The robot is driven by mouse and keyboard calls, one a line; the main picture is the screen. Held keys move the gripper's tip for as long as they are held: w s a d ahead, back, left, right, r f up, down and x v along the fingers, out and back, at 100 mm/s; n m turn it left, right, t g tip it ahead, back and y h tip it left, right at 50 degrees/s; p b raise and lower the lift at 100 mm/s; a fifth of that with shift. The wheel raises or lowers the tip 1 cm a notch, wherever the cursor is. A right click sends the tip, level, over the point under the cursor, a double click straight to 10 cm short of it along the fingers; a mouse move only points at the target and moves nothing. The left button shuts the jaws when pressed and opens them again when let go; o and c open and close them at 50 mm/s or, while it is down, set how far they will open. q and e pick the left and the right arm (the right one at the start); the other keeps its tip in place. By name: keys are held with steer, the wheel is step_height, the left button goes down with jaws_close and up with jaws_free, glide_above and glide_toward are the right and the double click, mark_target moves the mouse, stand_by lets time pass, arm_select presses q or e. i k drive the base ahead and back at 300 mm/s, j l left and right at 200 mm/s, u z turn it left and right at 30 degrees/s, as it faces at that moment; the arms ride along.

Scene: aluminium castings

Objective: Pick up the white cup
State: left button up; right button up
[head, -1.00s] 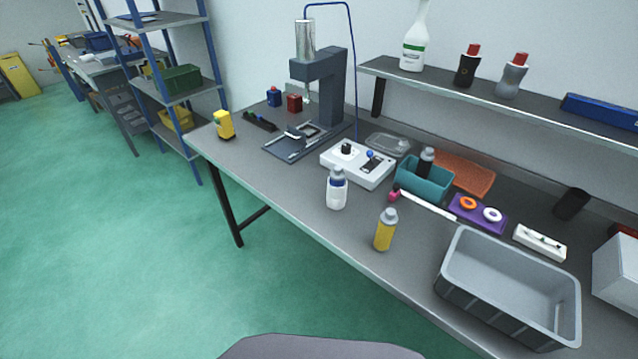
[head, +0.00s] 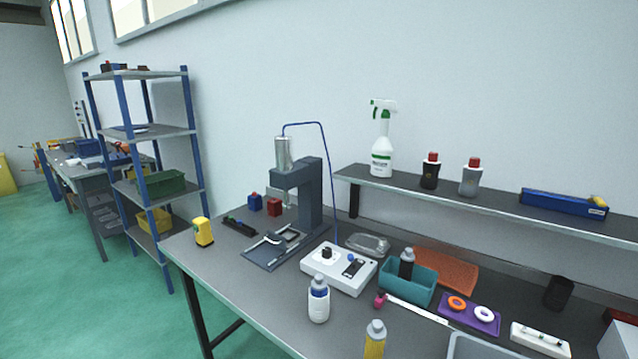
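I see no clear white cup in the head view. The nearest white items on the workbench (head: 225,290) are a white bottle (head: 319,306) with a blue band and grey cap, standing upright near the front edge, and a white ring (head: 484,313) on a purple tray (head: 468,322). A black cup-like container (head: 559,292) stands at the back right. Neither of my grippers is in view.
A press (head: 312,195) and a white control box (head: 339,268) stand mid-bench. A teal bin (head: 408,288), an orange tray (head: 446,270), a yellow bottle (head: 375,341) and a grey crate (head: 470,346) are to the right. A wall shelf (head: 450,205) holds bottles. Green floor is clear at left.

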mark_target(319, 308)
steer(key=k+j+z, duration=0.15)
steer(key=j+z, duration=0.2)
steer(key=k+j+z, duration=0.2)
steer(key=j+z, duration=0.2)
steer(key=k+j+z, duration=0.35)
steer(key=j, duration=0.15)
steer(key=i, duration=0.1)
